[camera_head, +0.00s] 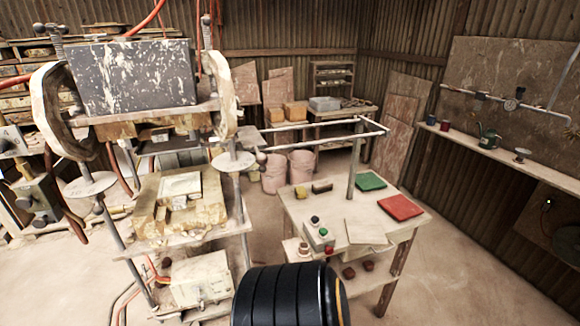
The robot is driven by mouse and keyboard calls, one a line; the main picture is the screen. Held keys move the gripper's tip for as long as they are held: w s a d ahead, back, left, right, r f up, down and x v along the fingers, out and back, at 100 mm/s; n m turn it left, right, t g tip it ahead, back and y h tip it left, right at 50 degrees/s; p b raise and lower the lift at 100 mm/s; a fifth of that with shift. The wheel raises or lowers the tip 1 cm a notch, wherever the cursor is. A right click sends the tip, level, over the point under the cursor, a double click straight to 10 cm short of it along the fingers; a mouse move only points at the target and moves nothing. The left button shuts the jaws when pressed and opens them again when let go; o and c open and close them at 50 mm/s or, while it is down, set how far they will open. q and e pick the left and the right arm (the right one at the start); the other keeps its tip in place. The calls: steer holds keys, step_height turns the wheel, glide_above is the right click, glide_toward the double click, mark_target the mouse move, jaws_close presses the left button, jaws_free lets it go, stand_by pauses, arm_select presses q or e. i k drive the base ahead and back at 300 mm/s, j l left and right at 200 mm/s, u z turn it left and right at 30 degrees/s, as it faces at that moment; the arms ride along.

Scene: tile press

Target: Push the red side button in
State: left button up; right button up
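A small grey control box (318,237) stands on the worktable right of the press. A red button (329,250) sits low on its near side, and it appears to stick out. A green button (323,231) and a black knob (315,219) are on the box's top. Neither of my grippers can be made out. A black ribbed cylindrical part at the bottom centre looks like part of my arm, in front of the table and below the box.
The worktable (300,207) also holds a green tile (370,181), a red tile (400,207) and pale tiles (366,231). A tall press (135,75) stands at left. Open floor (470,270) lies to the right. A wall shelf (480,148) is at far right.

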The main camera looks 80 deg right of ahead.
mark_target(329, 251)
steer(key=z, duration=2.95)
